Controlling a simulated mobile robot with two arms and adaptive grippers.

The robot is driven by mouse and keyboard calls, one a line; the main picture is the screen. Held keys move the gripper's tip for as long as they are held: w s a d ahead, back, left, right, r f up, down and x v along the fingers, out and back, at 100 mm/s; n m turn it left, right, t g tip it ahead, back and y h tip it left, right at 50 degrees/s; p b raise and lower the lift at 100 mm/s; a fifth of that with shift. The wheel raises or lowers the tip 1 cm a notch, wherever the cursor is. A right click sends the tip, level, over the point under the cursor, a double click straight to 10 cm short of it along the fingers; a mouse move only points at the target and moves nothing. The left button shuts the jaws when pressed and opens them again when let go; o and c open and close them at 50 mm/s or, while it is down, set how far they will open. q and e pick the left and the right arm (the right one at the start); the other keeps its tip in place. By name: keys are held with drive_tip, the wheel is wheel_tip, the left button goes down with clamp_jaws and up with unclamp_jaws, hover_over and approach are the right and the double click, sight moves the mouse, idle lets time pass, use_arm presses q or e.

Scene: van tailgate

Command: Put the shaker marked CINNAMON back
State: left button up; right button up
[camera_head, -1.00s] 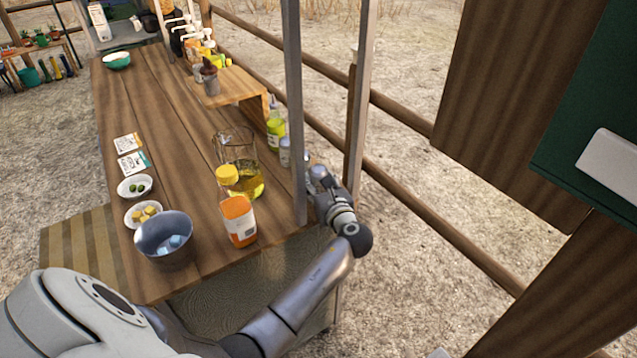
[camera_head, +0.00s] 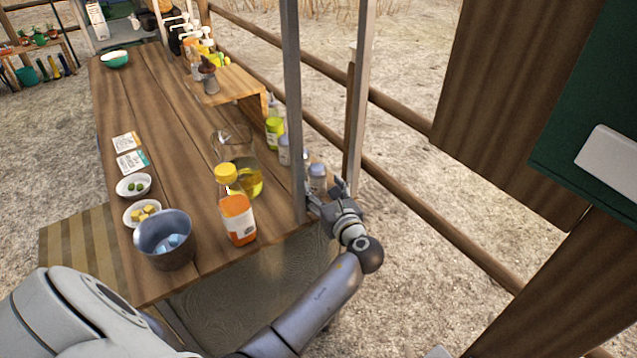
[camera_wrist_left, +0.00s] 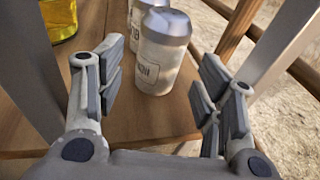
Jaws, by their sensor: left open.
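A pale shaker with a grey top (camera_head: 316,176) stands upright at the table's near right corner, beside the metal post. In the left wrist view this shaker (camera_wrist_left: 161,58) stands ahead of and between the fingers, with a gap on both sides. Only the last letters of its label show, seemingly ending in "ON". A second similar shaker (camera_head: 284,152) stands just behind it, partly hidden in the left wrist view (camera_wrist_left: 143,12). My left gripper (camera_head: 323,193) is open and empty, close in front of the nearer shaker. My right gripper is out of view.
A grey post (camera_head: 293,110) rises close left of my left gripper. An orange-labelled bottle with a yellow cap (camera_head: 238,218), a glass jug (camera_head: 233,147) and a green bottle (camera_head: 274,130) stand nearby. A wooden fence rail (camera_head: 425,150) runs behind.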

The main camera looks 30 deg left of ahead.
use_arm(q)
drive_tip(key=v, duration=0.7)
drive_tip(key=s+d+f+n+g+h, duration=0.1)
drive_tip(key=d+f+h, duration=0.15)
drive_tip(key=f, duration=0.85)
drive_tip(key=s+d+f+n+h, duration=0.1)
drive_tip(key=s+f+h, duration=0.15)
drive_tip(key=f, duration=0.85)
drive_tip(key=s+d+f+n+g+h, duration=0.1)
drive_tip(key=s+f+n+h, duration=0.1)
drive_tip(key=s+f, duration=0.35)
drive_tip(key=s+d+f+n+g+h, duration=0.1)
drive_tip(key=s+f+n+g+h, duration=0.15)
drive_tip(key=f, duration=0.65)
drive_tip(key=s+f+n+g+h, duration=0.1)
drive_tip(key=s+f+n, duration=0.4)
drive_tip(key=s, duration=0.6)
drive_tip(key=s+f+n+g+h, duration=0.1)
drive_tip(key=s+f+n, duration=0.5)
drive_tip(key=s, duration=0.6)
drive_tip(key=s+f+n+g+h, duration=0.1)
drive_tip(key=s+f+n, duration=0.4)
drive_tip(key=s, duration=0.6)
drive_tip(key=shift+s+a+f+g, duration=0.15)
drive_tip(key=shift+a+f+g, duration=0.25)
drive_tip(key=shift+f+g, duration=0.4)
drive_tip(key=shift+f+n+h, duration=0.1)
drive_tip(key=shift+n+h, duration=0.15)
